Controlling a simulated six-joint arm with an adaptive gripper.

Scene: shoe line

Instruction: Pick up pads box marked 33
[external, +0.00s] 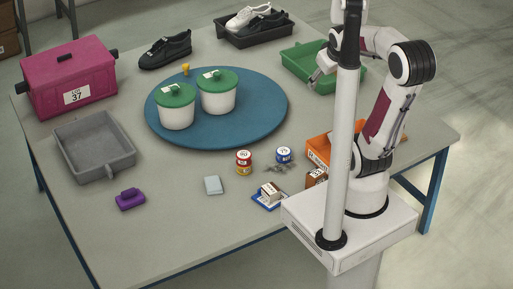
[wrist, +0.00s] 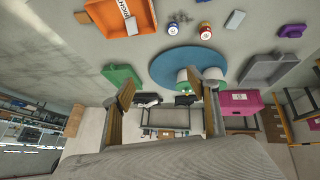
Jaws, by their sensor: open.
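I cannot read a 33 on any box. Small box candidates are a white and brown box (external: 271,190) on a blue piece at the front of the table, and a brown box (external: 315,177) beside the orange tray, partly hidden by a white post. My gripper (external: 317,76) is at the right back, by the green tray (external: 300,72), well away from both boxes. In the wrist view my gripper (wrist: 160,86) has its fingers spread with nothing held between them.
Two white tubs with green lids (external: 177,106) stand on a blue round mat (external: 258,128). A magenta bin (external: 70,78) marked 37, a grey tray (external: 128,158) and shoes (external: 165,50) are around the table. Front left is mostly clear.

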